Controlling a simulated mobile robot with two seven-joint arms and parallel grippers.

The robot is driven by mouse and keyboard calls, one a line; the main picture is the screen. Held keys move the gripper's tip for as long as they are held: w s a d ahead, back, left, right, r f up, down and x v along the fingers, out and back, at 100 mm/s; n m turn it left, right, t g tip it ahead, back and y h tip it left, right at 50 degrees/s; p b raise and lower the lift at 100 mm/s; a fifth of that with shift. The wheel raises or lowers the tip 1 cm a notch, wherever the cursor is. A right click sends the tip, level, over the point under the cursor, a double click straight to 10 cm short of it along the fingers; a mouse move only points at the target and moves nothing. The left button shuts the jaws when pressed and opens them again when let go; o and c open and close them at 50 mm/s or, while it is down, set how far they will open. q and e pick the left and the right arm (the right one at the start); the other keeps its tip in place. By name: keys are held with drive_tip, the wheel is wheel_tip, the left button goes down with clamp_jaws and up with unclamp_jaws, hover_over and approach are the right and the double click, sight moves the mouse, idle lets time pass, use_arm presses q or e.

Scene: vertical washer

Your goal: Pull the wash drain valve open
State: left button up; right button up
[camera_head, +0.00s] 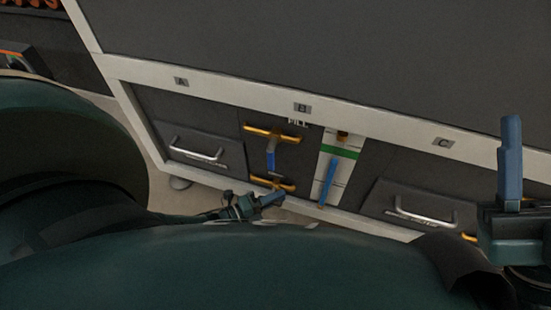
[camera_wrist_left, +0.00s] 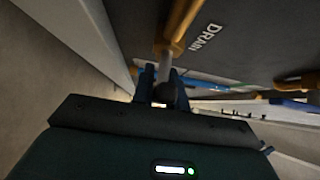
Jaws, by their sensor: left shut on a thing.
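The wash drain valve handle (camera_wrist_left: 167,68) is a short grey rod below a yellow pipe, beside the printed word "Drain" in the left wrist view. My left gripper (camera_wrist_left: 164,88) has its two dark blue fingers on either side of the handle and is shut on it. In the head view, my left gripper (camera_head: 268,200) is low at the cabinet's front, just below the lower yellow pipe (camera_head: 272,182). The handle itself is hard to make out there. My right gripper (camera_head: 511,160) is at the right edge with a blue finger pointing up; its opening cannot be judged.
The washer front (camera_head: 240,92) has panels marked A, B and C. A blue lever (camera_head: 271,160) hangs by the upper yellow pipe (camera_head: 275,132) near the "Fill" label. A blue-and-white gauge strip (camera_head: 328,180) is to its right. Silver drawer handles (camera_head: 197,150) (camera_head: 425,213) stick out on both sides.

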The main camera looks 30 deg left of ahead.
use_arm(q)
clamp_jaws()
drive_tip(key=shift+s, duration=0.1)
drive_tip(key=s+d+p, duration=0.1)
drive_tip(key=s, duration=0.5)
drive_tip(key=shift+s+d+p, duration=0.15)
drive_tip(key=shift+d+p, duration=0.05)
drive_tip(key=shift+p, duration=0.1)
use_arm(e)
drive_tip(key=f+m+h, duration=0.2)
drive_tip(key=shift+w+a+f+m+h, duration=0.1)
drive_tip(key=shift+w+a+m+h, duration=0.05)
drive_tip(key=shift+w+m+h, duration=0.25)
use_arm(q)
drive_tip(key=o, duration=0.6)
unclamp_jaws()
use_arm(e)
drive_tip(key=shift+s+r, duration=0.1)
drive_tip(key=shift+r, duration=0.2)
